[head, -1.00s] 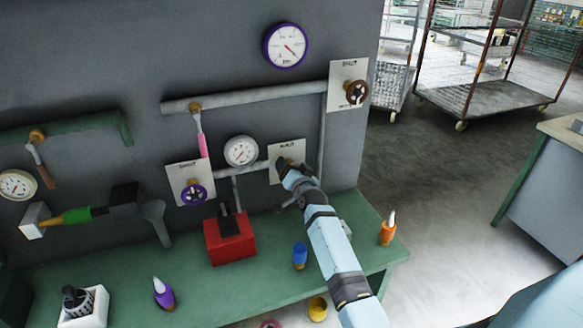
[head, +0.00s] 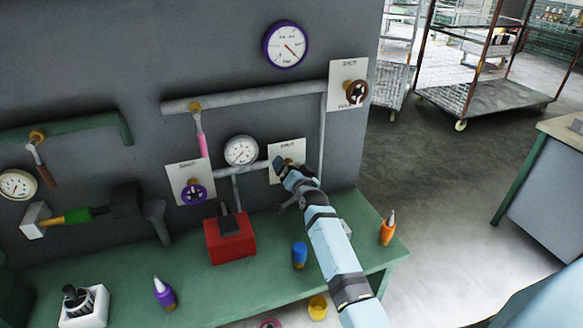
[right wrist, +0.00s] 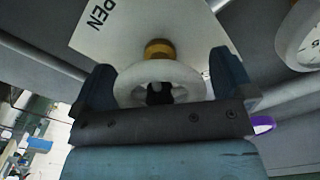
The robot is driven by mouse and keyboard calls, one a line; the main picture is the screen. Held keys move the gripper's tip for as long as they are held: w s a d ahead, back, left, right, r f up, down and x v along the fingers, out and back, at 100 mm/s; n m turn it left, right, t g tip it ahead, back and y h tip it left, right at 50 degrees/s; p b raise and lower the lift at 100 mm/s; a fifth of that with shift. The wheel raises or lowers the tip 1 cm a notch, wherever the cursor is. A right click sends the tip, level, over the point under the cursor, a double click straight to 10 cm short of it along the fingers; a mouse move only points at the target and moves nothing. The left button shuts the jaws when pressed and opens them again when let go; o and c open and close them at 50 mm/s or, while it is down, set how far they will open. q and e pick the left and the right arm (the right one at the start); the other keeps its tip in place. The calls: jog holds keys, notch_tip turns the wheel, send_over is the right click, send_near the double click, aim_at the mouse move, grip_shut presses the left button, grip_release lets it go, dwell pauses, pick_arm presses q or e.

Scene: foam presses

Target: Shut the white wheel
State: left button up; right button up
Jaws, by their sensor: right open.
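The white wheel (right wrist: 189,78) sits on a brass stem in front of a white plate (right wrist: 130,32), on which the letters "PEN" can be read in the right wrist view. My right gripper (right wrist: 163,84) is open, with one finger on each side of the wheel. A gap cannot be judged clearly on either side. In the head view my right gripper (head: 285,171) is at the plate (head: 297,153) on the wall and hides the wheel. My left gripper is not in view.
A purple wheel (head: 194,194) is left of it and a brown wheel (head: 356,92) is above right. A round gauge (head: 241,151) and grey pipes (head: 260,96) are close by. On the green bench (head: 205,290) are a red box (head: 228,246) and a blue bottle (head: 300,256).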

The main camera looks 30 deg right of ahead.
jog(key=p+v, duration=0.3)
jog(key=v, duration=1)
jog(key=shift+s, duration=0.1)
jog(key=shift+a, duration=0.1)
jog(key=s+a+f+n+g+y, duration=0.2)
jog(key=s+a+f+n, duration=0.2)
jog(key=s, duration=0.4)
jog(key=s+a+f+n+g+y, duration=0.2)
jog(key=s+a+f+n, duration=0.2)
jog(key=s+a, duration=0.5)
jog(key=s+a+f+n+g+y, duration=0.2)
jog(key=s+a+f+n, duration=0.2)
jog(key=s+a+f, duration=0.3)
jog(key=shift+s+a+f+g+y, duration=0.15)
jog(key=shift+s+f+g+y, duration=0.35)
jog(key=shift+s, duration=0.6)
jog(key=shift+f, duration=0.1)
